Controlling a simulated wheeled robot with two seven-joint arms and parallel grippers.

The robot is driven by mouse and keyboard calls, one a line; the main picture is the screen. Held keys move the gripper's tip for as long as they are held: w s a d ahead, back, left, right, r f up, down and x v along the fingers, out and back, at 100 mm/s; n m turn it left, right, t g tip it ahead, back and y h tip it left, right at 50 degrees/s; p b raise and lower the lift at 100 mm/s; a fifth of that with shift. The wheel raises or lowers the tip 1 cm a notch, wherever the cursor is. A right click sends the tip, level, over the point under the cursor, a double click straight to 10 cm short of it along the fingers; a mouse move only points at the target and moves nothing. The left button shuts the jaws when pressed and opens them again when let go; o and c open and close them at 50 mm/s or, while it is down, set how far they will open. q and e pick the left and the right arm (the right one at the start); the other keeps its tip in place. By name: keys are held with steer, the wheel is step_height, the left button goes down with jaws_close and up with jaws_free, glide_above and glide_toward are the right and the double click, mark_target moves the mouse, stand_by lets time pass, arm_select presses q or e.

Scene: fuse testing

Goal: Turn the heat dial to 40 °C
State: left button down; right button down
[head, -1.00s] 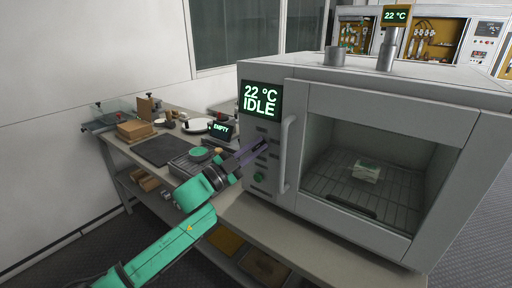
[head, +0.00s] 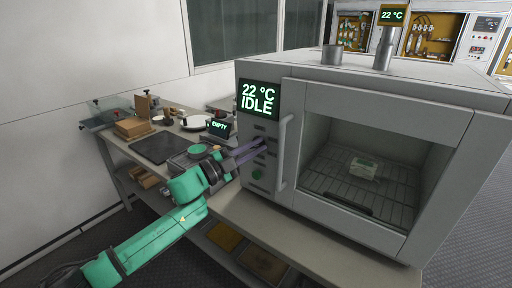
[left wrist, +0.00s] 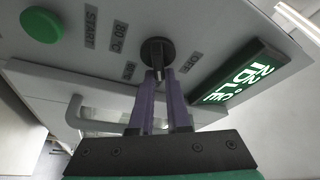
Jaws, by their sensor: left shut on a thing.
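The heat dial (left wrist: 157,52) is a round black knob on the oven's front panel, with printed labels around it. One label reads 80 °C and another reads OFF. My left gripper (left wrist: 160,75) reaches up to the dial and its two purple fingers are shut on it. In the head view the left gripper (head: 262,143) touches the panel below the display and hides the dial. The oven display (head: 259,99) reads 22 °C IDLE. A green round button (left wrist: 41,25) sits on the same panel. My right gripper is not in view.
The oven door (head: 372,165) with its vertical handle (head: 283,150) is right of the panel. A small pack (head: 364,168) lies on the rack inside. The bench at left holds a dark mat (head: 163,148), boxes and a small screen reading EMPTY (head: 219,125).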

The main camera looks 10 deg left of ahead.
arm_select(q)
steer(key=c, duration=0.9)
jaws_free()
steer(key=shift+a+f, duration=0.1)
steer(key=shift+f, duration=0.2)
steer(key=shift+w+a, duration=0.1)
steer(key=shift+w, duration=0.05)
steer(key=shift+b+v, duration=2.25)
steer(key=shift+v, duration=5.05)
